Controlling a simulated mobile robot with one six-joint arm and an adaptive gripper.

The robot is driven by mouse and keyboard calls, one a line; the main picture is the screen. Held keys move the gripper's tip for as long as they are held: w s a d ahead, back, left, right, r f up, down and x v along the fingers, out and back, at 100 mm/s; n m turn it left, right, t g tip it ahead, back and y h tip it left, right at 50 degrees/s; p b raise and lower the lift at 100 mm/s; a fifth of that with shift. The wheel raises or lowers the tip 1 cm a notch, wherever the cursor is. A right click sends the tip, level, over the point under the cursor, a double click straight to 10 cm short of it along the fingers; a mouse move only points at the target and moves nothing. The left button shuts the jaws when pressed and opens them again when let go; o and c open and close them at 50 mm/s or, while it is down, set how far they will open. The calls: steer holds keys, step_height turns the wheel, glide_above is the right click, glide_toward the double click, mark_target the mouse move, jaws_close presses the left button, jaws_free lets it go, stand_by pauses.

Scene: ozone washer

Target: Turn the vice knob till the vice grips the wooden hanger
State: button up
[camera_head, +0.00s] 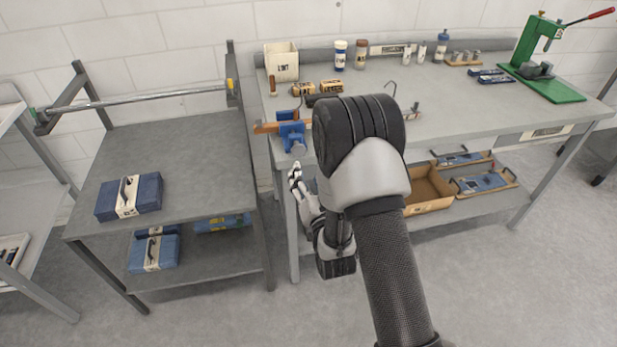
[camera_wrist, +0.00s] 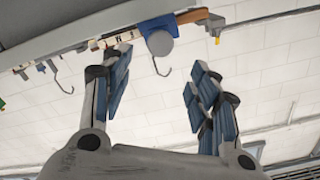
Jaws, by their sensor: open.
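The blue vice (camera_head: 290,131) is at the front left edge of the workbench. Its round grey knob (camera_head: 297,148) faces outward over the edge. The wooden hanger (camera_head: 264,127) lies across the vice; its end sticks out to the left. I cannot tell whether the jaws touch it. My gripper (camera_head: 296,178) is just below and in front of the knob, apart from it. In the wrist view, my gripper (camera_wrist: 157,76) is open and empty, with the knob (camera_wrist: 160,43) beyond the gap between the fingers. The hanger (camera_wrist: 191,16) and its hook also show there.
A grey shelf cart (camera_head: 170,150) with blue cases stands close on the left. My arm hides part of the bench.

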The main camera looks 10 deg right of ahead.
steer(key=n+p, duration=0.3)
steer(key=n, duration=0.3)
glide_toward(299, 152)
steer(key=w+b, duration=0.3)
steer(key=w, duration=0.7)
steer(key=shift+w, duration=0.35)
steer(key=c, duration=1.1)
steer(key=shift+o, duration=0.2)
steer(key=shift+m, duration=1.7)
